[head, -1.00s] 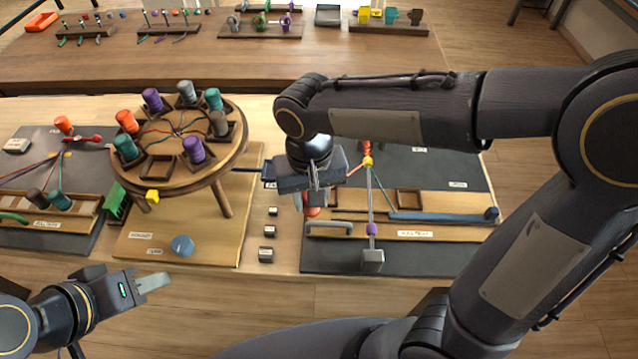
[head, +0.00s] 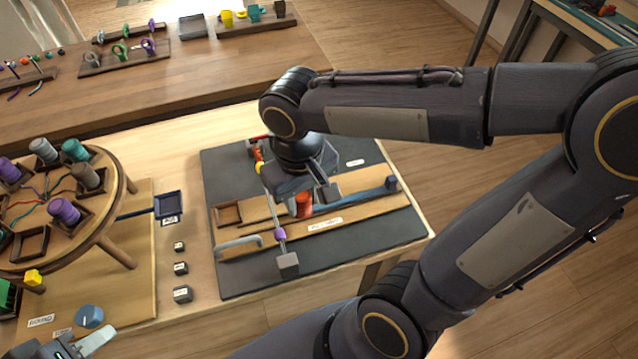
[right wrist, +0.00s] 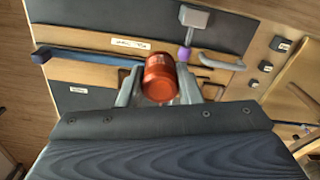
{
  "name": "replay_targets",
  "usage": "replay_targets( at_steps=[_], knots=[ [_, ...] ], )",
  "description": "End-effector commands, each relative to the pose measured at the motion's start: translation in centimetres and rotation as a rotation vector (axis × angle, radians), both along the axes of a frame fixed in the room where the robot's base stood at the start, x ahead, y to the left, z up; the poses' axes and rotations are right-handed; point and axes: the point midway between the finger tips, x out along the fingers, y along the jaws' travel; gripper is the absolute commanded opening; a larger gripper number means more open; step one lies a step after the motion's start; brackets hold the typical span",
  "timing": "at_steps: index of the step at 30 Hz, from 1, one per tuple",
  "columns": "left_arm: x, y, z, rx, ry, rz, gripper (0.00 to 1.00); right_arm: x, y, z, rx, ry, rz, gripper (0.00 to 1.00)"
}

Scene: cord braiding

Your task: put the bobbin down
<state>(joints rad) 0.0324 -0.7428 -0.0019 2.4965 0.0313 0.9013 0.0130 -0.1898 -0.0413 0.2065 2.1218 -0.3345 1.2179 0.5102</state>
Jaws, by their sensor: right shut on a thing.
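My right gripper (head: 301,196) is shut on an orange-red bobbin (head: 304,206) and points down over the wooden strip of the dark right-hand board (head: 350,242). In the right wrist view the bobbin (right wrist: 160,77) sits between the two fingers. Whether its bottom touches the strip cannot be told. An empty square holder (head: 229,214) is at the strip's left part. My left gripper (head: 97,341) is at the bottom left corner, partly cut off, away from the bobbin; its finger gap is not clear.
A weighted rod with a purple bead (head: 280,234) and a grey block (head: 288,264) stands just left of my right gripper. A blue bar (head: 358,196) lies along the strip's right part. The round braiding stand (head: 100,232) with several bobbins is at the left.

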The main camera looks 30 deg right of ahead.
Motion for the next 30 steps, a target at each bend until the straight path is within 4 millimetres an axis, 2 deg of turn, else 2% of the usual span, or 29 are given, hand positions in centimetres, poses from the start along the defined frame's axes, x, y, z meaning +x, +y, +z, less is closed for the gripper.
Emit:
replay_targets(
  at_steps=[10,15,23,30],
  knots=[
    [0.0,0.0,1.1,0.0,0.0,0.0,0.36,6.6,-5.1,-3.7,-0.002,0.007,-0.006,0.08],
    [0.0,0.0,1.1,0.0,0.0,0.0,0.36,8.6,-6.5,-6.9,-0.001,0.006,-0.003,0.08],
    [0.0,0.0,1.2,0.0,0.0,0.0,0.36,10.0,-7.5,-8.9,-0.001,0.002,-0.001,0.08],
    [0.0,0.0,1.1,0.0,0.0,0.0,0.36,10.4,-7.8,-12.2,-0.001,0.004,-0.001,0.08]
  ],
)
